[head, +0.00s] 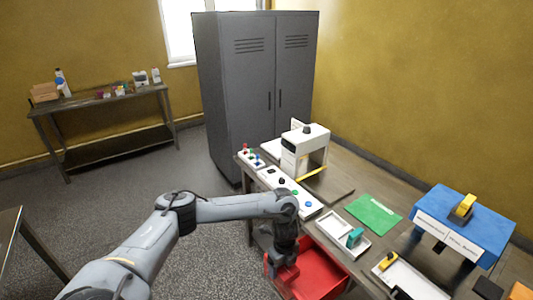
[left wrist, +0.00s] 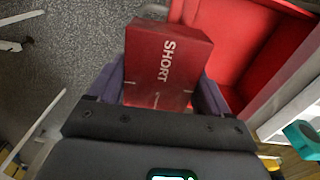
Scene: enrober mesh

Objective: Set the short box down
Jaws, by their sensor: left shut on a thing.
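The short box (left wrist: 150,62) is dark red with the white word SHORT on its face. It shows in the left wrist view between the fingers of my left gripper (left wrist: 160,92), which is shut on it. In the head view my left gripper (head: 281,270) points down at the left side of a red bin (head: 325,272). The box cannot be made out clearly there. In the left wrist view the box overlaps the near left edge of the red bin (left wrist: 262,40). I cannot tell its height above the bin or floor. My right gripper is not in view.
A workbench (head: 335,187) holds a white machine (head: 304,150), a button panel (head: 290,192), a green mat (head: 374,214), a white tray (head: 336,228) with a teal item, and a blue machine (head: 462,228). A grey cabinet (head: 250,90) stands behind. Open floor lies left.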

